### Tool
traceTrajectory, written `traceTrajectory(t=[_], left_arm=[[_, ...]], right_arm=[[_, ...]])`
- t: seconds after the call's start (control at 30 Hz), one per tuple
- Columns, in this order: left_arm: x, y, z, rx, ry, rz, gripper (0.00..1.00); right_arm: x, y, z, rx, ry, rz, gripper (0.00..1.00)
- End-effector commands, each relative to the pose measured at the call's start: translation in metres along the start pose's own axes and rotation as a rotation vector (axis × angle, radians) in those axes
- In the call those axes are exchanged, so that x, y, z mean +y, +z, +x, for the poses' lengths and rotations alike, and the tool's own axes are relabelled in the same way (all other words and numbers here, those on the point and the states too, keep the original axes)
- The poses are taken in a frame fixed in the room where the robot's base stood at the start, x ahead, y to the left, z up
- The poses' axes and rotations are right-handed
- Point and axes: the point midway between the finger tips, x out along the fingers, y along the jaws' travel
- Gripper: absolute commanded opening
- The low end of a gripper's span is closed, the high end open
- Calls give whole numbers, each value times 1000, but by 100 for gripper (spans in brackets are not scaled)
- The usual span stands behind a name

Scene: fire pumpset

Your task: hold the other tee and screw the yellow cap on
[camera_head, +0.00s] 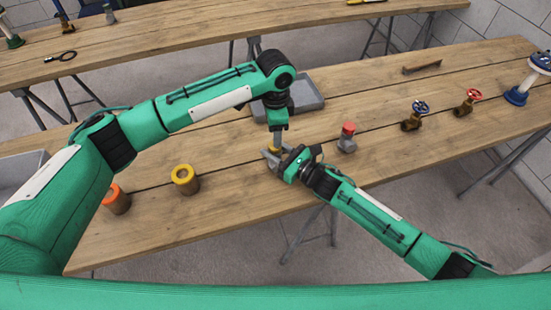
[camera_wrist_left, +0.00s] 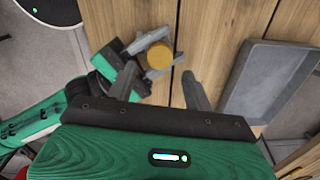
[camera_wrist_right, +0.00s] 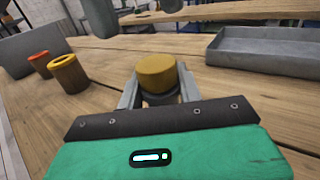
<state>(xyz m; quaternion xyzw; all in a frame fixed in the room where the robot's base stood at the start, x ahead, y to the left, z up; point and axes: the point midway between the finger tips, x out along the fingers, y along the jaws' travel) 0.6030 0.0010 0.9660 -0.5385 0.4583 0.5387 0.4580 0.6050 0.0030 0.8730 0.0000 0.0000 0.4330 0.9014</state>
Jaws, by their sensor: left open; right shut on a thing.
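The yellow cap (camera_wrist_right: 157,72) sits on top of a grey tee (camera_wrist_right: 160,98), mostly hidden by the cap and fingers. My right gripper (camera_wrist_right: 158,92) is shut on this tee, low over the near table. In the head view the yellow cap (camera_head: 273,150) shows just below my left gripper (camera_head: 277,138). My left gripper points down and is open, with its fingers apart above the cap. The left wrist view shows the cap (camera_wrist_left: 159,54) from above, slightly ahead of the line between the left fingers. I cannot tell how far the cap is threaded.
A grey tee with a red cap (camera_head: 348,130) stands to the right. A grey tray (camera_head: 305,95) lies behind the grippers. A yellow-topped cup (camera_head: 185,178) and an orange-topped cup (camera_head: 116,198) stand to the left. Valves (camera_head: 415,115) stand farther right.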

Motion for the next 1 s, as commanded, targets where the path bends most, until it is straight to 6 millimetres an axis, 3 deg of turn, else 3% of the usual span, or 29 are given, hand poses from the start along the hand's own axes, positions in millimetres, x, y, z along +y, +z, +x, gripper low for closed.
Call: traceTrajectory(t=[0.5,0.7,1.0], left_arm=[[0,0,-21,0,-2,-752,52],[0,1,-24,0,-1,-904,52],[0,0,-25,0,0,-941,52]], right_arm=[[0,0,0,0,0,0,0],[0,0,0,0,0,1,0],[0,0,0,0,0,1,0]])
